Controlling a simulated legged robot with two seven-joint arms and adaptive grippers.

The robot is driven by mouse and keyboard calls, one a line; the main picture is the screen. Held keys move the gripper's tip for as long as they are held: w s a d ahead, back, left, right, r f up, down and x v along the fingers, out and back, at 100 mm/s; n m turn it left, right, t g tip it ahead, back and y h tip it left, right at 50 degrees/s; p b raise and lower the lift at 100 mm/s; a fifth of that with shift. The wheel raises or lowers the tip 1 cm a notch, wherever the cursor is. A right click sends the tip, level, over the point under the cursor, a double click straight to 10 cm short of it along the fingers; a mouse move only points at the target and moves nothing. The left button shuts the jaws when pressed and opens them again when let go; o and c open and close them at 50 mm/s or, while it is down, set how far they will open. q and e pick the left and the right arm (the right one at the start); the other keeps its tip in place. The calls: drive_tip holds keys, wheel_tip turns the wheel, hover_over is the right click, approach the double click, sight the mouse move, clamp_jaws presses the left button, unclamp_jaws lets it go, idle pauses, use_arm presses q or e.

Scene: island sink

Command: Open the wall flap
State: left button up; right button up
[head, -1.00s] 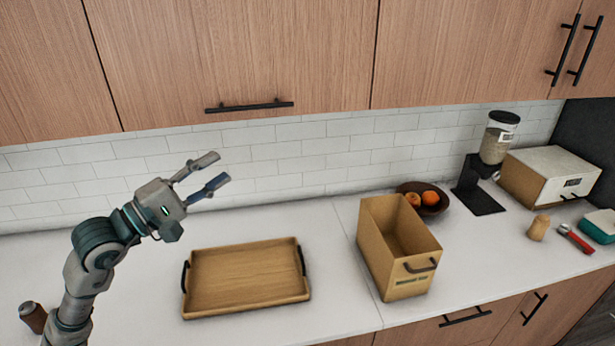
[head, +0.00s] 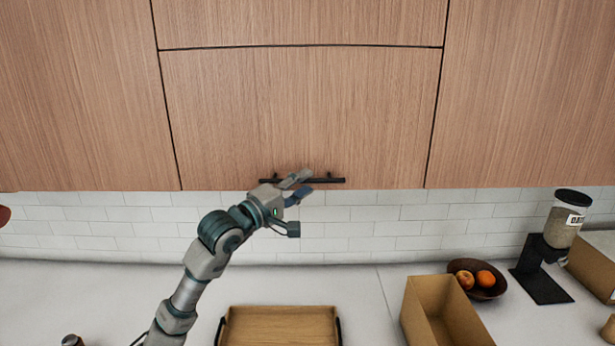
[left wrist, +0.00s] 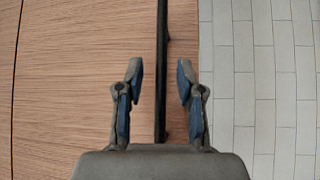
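The wall flap (head: 300,110) is a wood-grain cabinet front, closed, with dark seams around it. Its black bar handle (head: 325,181) runs along the bottom edge and also shows in the left wrist view (left wrist: 162,60). My left gripper (head: 303,185) is at the handle, overlapping its left half in the head view. In the left wrist view the gripper (left wrist: 158,85) is open, with a finger on either side of the bar's line and a gap to each. I cannot tell how far the fingertips are from the bar in depth. My right gripper is not in view.
Below are a white counter (head: 370,290), a wooden tray (head: 280,328), an open cardboard-coloured box (head: 420,310), a fruit bowl (head: 490,290) and a grinder-like jar on a stand (head: 545,265). White tiles (head: 400,225) line the wall. Fixed cabinet fronts flank the flap.

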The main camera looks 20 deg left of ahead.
use_arm(q)
drive_tip(key=shift+w+d+r, duration=0.2)
drive_tip(key=shift+w, duration=0.2)
drive_tip(key=shift+w+a, duration=0.15)
drive_tip(key=shift+w, duration=0.05)
drive_tip(key=shift+w+a+f, duration=0.2)
drive_tip(key=shift+w+a, duration=0.05)
drive_tip(key=shift+a, duration=0.05)
drive_tip(key=shift+a+f, duration=0.1)
drive_tip(key=shift+a, duration=0.4)
drive_tip(key=shift+c, duration=0.5)
drive_tip(key=shift+d, duration=0.1)
drive_tip(key=c, duration=0.4)
drive_tip(key=shift+s+d, duration=0.1)
drive_tip(key=shift+d, duration=0.3)
clamp_jaws()
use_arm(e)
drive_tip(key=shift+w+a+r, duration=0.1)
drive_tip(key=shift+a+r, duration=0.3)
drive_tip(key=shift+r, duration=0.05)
